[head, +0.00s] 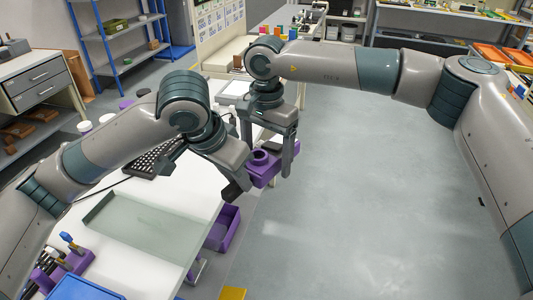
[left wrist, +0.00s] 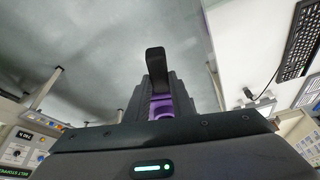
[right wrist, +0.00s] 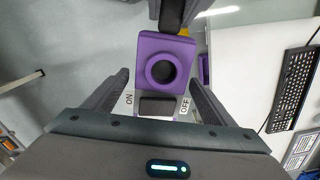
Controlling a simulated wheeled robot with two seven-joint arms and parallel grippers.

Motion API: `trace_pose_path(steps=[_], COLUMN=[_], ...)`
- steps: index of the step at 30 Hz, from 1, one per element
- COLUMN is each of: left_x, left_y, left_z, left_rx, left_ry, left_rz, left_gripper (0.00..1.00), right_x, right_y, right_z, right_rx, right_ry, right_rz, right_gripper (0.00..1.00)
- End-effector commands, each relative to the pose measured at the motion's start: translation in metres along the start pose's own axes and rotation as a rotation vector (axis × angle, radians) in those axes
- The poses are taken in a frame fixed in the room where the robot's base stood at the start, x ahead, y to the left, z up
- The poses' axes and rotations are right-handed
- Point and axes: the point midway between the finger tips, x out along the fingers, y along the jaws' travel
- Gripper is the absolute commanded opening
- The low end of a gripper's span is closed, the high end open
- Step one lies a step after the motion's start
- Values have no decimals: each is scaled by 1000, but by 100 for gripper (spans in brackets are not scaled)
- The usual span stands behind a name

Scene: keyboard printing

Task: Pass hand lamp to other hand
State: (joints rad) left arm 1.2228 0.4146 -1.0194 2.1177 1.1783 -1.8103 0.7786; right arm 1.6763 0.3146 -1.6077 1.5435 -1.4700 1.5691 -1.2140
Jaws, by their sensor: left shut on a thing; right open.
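The hand lamp (head: 262,172) is a purple block with a round dark opening, held in the air beyond the right edge of the white table. My left gripper (head: 243,181) is shut on it. In the right wrist view the lamp (right wrist: 144,48) shows its opening and a black switch between ON and OFF labels; the dark left fingers are at its top edge. My right gripper (head: 273,150) is open above it. Its fingers (right wrist: 160,85) stand on both sides of the switch part. The left wrist view shows only part of the lamp (left wrist: 161,107) behind my dark fingers.
A purple bin (head: 229,228) is at the table's right edge. The grey floor (head: 345,200) to the right is clear.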

Motion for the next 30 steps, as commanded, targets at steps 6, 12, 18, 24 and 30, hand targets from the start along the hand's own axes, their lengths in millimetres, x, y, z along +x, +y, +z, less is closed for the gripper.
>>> trace_pose_path(steps=[6,12,18,24,30], left_x=[0,0,0,-5,-24], left_y=[0,0,0,0,0], left_z=[0,0,0,-1,-1], left_rx=[0,0,0,0,0], left_ry=[2,1,1,1,3], left_rz=[0,0,0,-1,-1], left_gripper=[0,43,43,43,43], right_x=[0,-1,-1,-1,-1], right_y=[0,0,0,0,0], right_z=[0,0,0,0,0], right_rx=[0,0,0,0,0], right_ry=[0,0,0,0,0], right_rz=[0,0,0,0,0], right_gripper=[38,26,26,26,26])
